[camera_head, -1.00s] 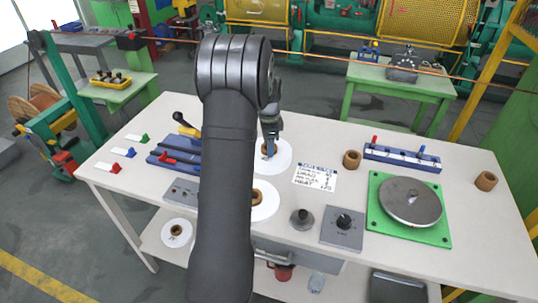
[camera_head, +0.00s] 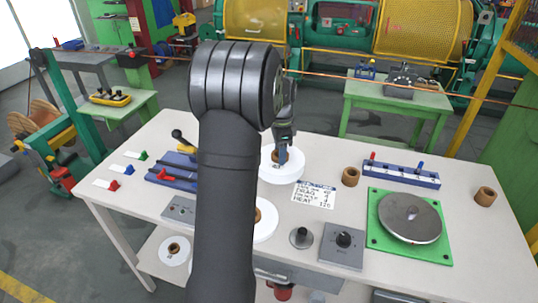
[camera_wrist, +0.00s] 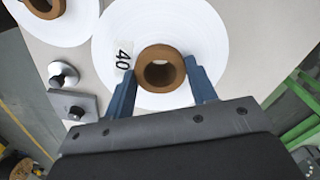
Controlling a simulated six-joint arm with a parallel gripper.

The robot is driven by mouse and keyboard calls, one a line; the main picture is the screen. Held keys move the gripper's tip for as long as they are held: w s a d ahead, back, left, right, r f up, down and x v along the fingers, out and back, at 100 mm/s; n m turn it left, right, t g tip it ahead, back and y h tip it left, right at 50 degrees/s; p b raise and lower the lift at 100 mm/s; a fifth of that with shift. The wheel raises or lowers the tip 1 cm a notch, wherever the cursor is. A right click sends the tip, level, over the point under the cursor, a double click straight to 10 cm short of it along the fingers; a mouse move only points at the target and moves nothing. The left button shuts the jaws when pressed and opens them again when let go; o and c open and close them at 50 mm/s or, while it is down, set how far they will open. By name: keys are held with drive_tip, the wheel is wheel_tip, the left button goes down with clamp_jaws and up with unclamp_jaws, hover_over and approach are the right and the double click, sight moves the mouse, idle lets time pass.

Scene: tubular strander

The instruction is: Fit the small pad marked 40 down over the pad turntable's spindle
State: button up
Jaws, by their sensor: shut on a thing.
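The small white pad marked 40 (camera_wrist: 205,35) has a brown core (camera_wrist: 160,68) and fills the middle of the wrist view. My gripper (camera_wrist: 162,92) has its two blue fingers on either side of that core and is shut on it. In the head view the pad (camera_head: 292,173) hangs from my gripper (camera_head: 281,158), seemingly just above the back middle of the table. The pad turntable appears to be the grey disc (camera_head: 410,215) on a green base (camera_head: 443,255) at the table's right, with a small spindle at its centre.
Another white pad (camera_head: 268,228) lies in front, partly behind my arm. A round grey piece with a knob (camera_head: 301,237), a knobbed box (camera_head: 342,245), a printed card (camera_head: 314,194), a brown ring (camera_head: 350,177) and a blue rack (camera_head: 400,174) lie between and around.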

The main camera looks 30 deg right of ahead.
sight(298, 166)
drive_tip(key=s+d+r, duration=0.1)
drive_tip(key=s, duration=0.1)
drive_tip(key=s+d+r, duration=0.1)
drive_tip(key=s, duration=0.1)
drive_tip(key=s+d+r, duration=0.1)
drive_tip(key=s, duration=0.1)
drive_tip(key=shift+r, duration=0.4)
drive_tip(key=s+d, duration=1.1)
drive_tip(key=s, duration=0.3)
drive_tip(key=s+d, duration=1.1)
drive_tip(key=s, duration=0.3)
drive_tip(key=shift+d+r, duration=0.25)
drive_tip(key=shift+r, duration=0.2)
drive_tip(key=shift+f, duration=3.6)
drive_tip(key=o, duration=1.7)
